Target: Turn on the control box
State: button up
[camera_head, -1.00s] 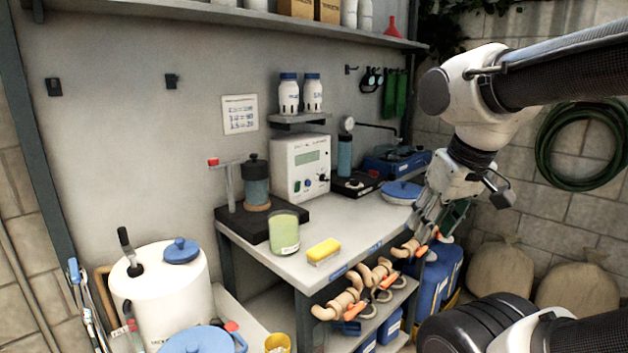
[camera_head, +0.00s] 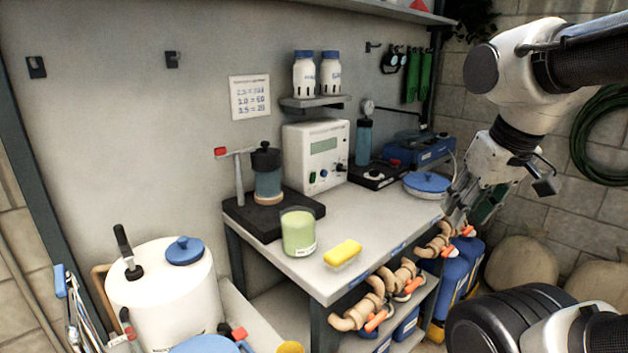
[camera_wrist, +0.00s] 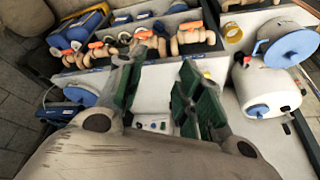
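The control box (camera_head: 315,158) is a white upright box with a greenish display, a green switch and knobs low on its front. It stands at the back of the bench against the grey panel. In the wrist view, part of a white box front (camera_wrist: 153,124) with small coloured controls shows between my fingers; its upper part is hidden. My gripper (camera_head: 456,212) hangs near the bench's right front edge, apart from the control box and to its right. In the wrist view, its green-padded fingers (camera_wrist: 160,88) are spread with nothing between them.
A green jar (camera_head: 298,232) and yellow sponge (camera_head: 342,253) sit near the bench's front edge. A press with a red-tipped handle (camera_head: 267,180) stands left of the box, a black-based gauge unit (camera_head: 376,174) right. Pipes with orange handles (camera_head: 398,280) lie below. The bench middle is clear.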

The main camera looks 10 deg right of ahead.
jog(key=c, duration=0.3)
jog(key=shift+d+f, duration=0.1)
jog(key=shift+f, duration=0.15)
jog(key=c, duration=0.3)
jog(key=f, duration=0.1)
jog(key=w+f+g, duration=0.1)
jog(key=w+f+m+g, duration=0.1)
jog(key=shift+d, duration=0.25)
grip_shut()
jog(key=w+a+f+m+t+y, duration=0.1)
jog(key=w+a+f+m+y, duration=0.3)
jog(key=w+m, duration=0.5)
jog(key=w+a+f+m+t+y, duration=0.15)
jog(key=w+a+f+m, duration=0.3)
jog(key=w, duration=0.85)
jog(key=w+d+r+m+t, duration=0.1)
jog(key=w+m+t, duration=0.4)
jog(key=w+m, duration=1)
jog(key=shift+w+r, duration=0.55)
jog(key=shift+r, duration=0.1)
jog(key=shift+m, duration=0.25)
